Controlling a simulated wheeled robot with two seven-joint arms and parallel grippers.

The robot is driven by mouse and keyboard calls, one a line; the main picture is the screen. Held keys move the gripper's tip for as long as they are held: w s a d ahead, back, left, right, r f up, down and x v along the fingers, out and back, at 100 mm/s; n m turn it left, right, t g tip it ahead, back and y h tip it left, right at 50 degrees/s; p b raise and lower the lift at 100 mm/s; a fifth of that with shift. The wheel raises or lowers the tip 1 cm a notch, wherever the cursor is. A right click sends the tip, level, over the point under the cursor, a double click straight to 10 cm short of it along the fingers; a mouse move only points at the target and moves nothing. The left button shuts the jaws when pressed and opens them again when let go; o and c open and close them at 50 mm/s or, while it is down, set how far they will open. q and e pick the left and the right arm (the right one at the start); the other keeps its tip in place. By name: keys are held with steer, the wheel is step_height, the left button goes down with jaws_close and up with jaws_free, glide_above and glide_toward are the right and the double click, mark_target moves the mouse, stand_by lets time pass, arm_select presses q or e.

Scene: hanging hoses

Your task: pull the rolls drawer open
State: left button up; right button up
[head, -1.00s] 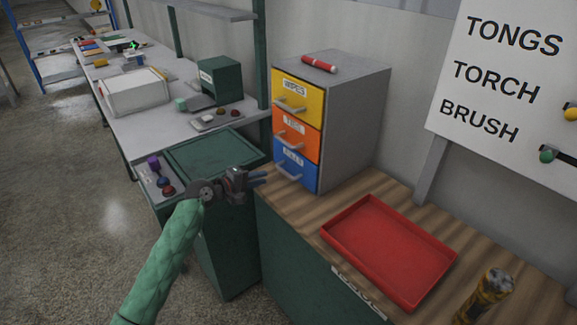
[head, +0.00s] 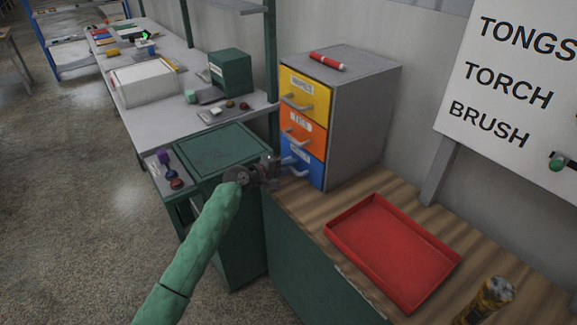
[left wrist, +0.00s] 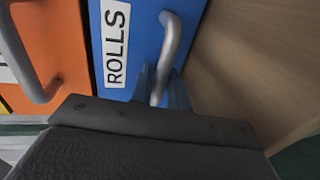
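The rolls drawer (head: 303,161) is the blue bottom one of three in a grey cabinet, and looks shut. Its ROLLS label (left wrist: 115,42) and curved grey handle (left wrist: 170,45) show in the left wrist view. My left gripper (head: 283,168) is at this handle in the head view. In the left wrist view its two fingers (left wrist: 160,90) stand on either side of the handle's lower part, with a narrow gap that looks open. Firm contact cannot be made out. My right gripper is not in view.
Yellow (head: 304,97) and orange (head: 301,131) drawers sit above the blue one. A red marker-like object (head: 327,61) lies on the cabinet. A red tray (head: 392,250) and a yellow-black cylinder (head: 487,303) are on the wooden bench. A green bin-like cabinet (head: 224,152) stands left.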

arm_select(q)
jaws_close()
